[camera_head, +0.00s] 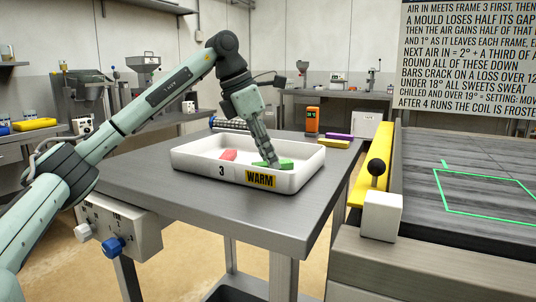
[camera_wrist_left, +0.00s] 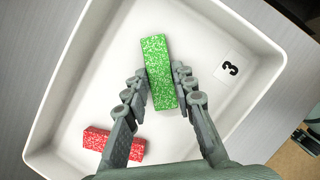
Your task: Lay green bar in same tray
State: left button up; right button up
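The green bar (camera_head: 286,163) is in the white tray marked 3 and WARM (camera_head: 200,172), toward its right part. My left gripper (camera_head: 271,163) reaches down into the tray at the bar. In the left wrist view its fingers (camera_wrist_left: 162,84) lie along both long sides of the speckled green bar (camera_wrist_left: 158,60), seemingly touching it. Whether the bar rests fully on the tray floor is hard to see. A red bar (camera_head: 228,155) lies in the same tray to the left, apart from the green one; it also shows in the left wrist view (camera_wrist_left: 114,145). My right gripper is not in view.
The tray stands on a grey table (camera_head: 120,165). Behind it are an orange device (camera_head: 312,120), a purple bar (camera_head: 339,136) and a yellow bar (camera_head: 334,144). At right is a dark surface with green outlines (camera_head: 480,190), with a black-knobbed lever (camera_head: 376,168) beside it.

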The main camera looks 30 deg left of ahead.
pick_arm(q)
jog(key=o, duration=0.4)
jog(key=shift+o, duration=0.2)
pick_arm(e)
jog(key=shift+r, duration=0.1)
pick_arm(q)
jog(key=shift+r, duration=0.25)
jog(key=p+v, duration=0.1)
jog(key=v, duration=1)
jog(key=shift+r, duration=0.4)
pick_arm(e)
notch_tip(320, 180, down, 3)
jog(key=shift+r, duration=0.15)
pick_arm(q)
jog(key=shift+s, duration=0.1)
